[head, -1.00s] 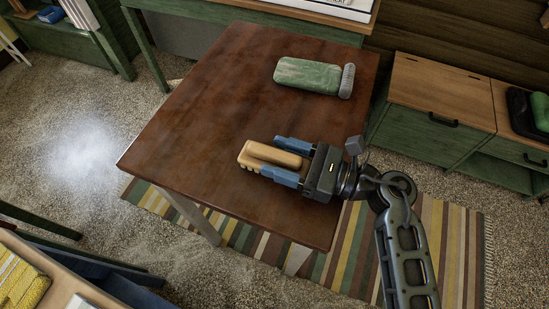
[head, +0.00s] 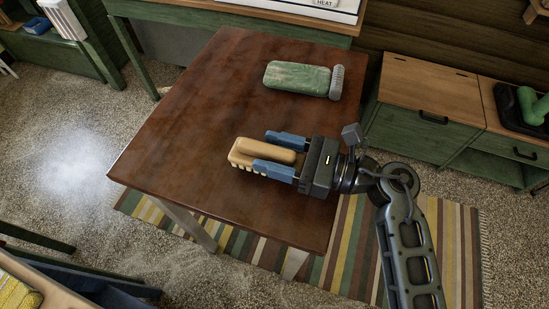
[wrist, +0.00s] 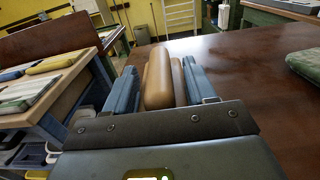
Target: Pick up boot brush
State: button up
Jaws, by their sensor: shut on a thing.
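A green bottle-like thing with a ribbed grey end (head: 298,78) lies on the table's far right part. A green cabinet with a wooden top (head: 425,95) stands to the right. A striped rug (head: 350,250) lies under the table. The table's left part is clear.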

jog(key=s+d+r+b, duration=0.1)
jog(key=s+d+r, duration=0.6)
jog(key=d+r, duration=0.1)
notch_tip(320, 180, up, 8)
jog(key=p, duration=0.5)
jog(key=shift+s+d, duration=0.35)
jog(key=shift+d, duration=0.05)
dwell(0.3)
